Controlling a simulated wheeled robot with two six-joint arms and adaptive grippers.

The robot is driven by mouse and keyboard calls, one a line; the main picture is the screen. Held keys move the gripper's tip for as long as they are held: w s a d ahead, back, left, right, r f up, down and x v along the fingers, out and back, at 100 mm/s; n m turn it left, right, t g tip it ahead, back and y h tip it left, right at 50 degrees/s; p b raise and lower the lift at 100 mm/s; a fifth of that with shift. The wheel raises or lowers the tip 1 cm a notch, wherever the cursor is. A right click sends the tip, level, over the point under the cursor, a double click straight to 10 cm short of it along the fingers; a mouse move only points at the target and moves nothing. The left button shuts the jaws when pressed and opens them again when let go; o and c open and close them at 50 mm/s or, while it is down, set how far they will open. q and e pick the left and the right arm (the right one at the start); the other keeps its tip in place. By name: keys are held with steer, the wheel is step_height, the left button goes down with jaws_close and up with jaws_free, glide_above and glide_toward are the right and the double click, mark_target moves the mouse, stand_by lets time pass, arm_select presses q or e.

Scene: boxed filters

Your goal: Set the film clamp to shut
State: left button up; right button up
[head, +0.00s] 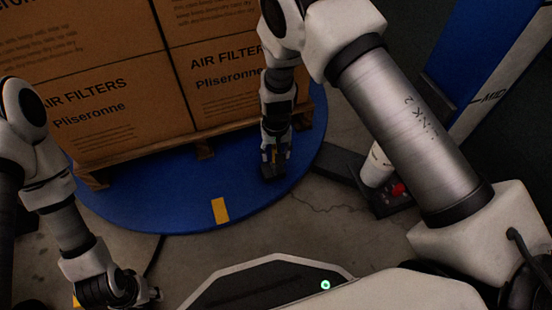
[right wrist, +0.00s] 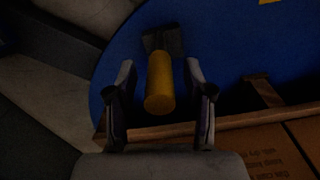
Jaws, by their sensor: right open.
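The film clamp has a yellow round handle (right wrist: 160,85) and a dark base (right wrist: 164,41) by the blue turntable's rim in the right wrist view. The handle points up toward that camera. I cannot tell from this angle whether the clamp is open or shut. My right gripper (right wrist: 160,105) is open, one finger on each side of the handle, with a gap on both sides. In the head view my right gripper (head: 273,158) hangs low over the turntable, hiding most of the clamp. My left gripper (head: 135,290) is at the lower left, away from the clamp; its fingers are unclear.
Stacked filter boxes (head: 95,105) stand on a wooden pallet (head: 150,150) on the blue turntable (head: 180,205), close beside my right gripper. A blue mast (head: 455,60) and a dark unit with a red button (head: 398,189) stand to the right. Concrete floor (head: 330,225) is clear in front.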

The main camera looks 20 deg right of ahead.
steer(key=shift+f, duration=0.55)
arm_select(q)
steer(key=shift+f, duration=0.2)
arm_select(e)
steer(key=shift+r, duration=0.1)
